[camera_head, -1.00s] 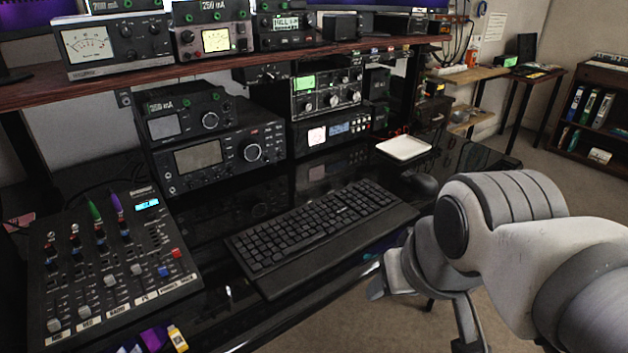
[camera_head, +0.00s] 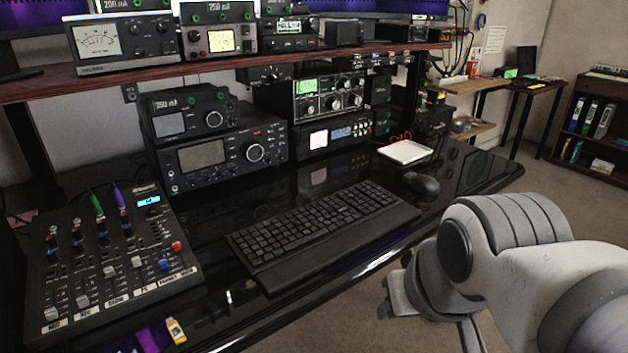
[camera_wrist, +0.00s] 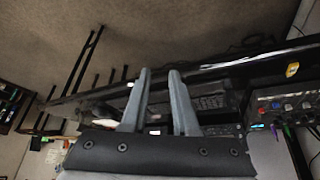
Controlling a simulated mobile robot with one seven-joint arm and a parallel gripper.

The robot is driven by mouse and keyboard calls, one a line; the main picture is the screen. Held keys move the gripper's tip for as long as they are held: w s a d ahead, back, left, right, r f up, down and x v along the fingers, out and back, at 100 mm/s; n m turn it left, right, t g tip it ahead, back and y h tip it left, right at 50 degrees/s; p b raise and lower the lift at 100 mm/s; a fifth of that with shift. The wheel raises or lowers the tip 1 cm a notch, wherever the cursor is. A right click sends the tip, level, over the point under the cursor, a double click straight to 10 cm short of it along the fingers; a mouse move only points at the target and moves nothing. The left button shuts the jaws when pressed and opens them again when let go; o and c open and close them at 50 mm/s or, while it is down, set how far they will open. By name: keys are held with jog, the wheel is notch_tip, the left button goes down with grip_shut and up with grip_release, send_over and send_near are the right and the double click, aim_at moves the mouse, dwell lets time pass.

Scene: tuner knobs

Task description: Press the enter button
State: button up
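A black keyboard (camera_head: 318,232) lies on the glossy black desk, in the middle of the head view. Its enter key is too small to pick out among the dark keys. The keyboard also shows, dark and small, between and right of the fingers in the wrist view (camera_wrist: 210,103). My gripper (camera_wrist: 160,76) is empty, with a gap between its two grey fingers. It is off the desk's front edge, apart from the keyboard. In the head view my arm is at the lower right, and the fingertips cannot be made out.
A mixer (camera_head: 112,262) stands left of the keyboard, a black mouse (camera_head: 421,184) and a white tray (camera_head: 405,152) right of it. Radios (camera_head: 215,160) stand behind, under a wooden shelf (camera_head: 215,72). A yellow item (camera_head: 176,331) lies near the front edge. Floor is open at right.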

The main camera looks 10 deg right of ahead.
grip_shut()
dwell(1.4)
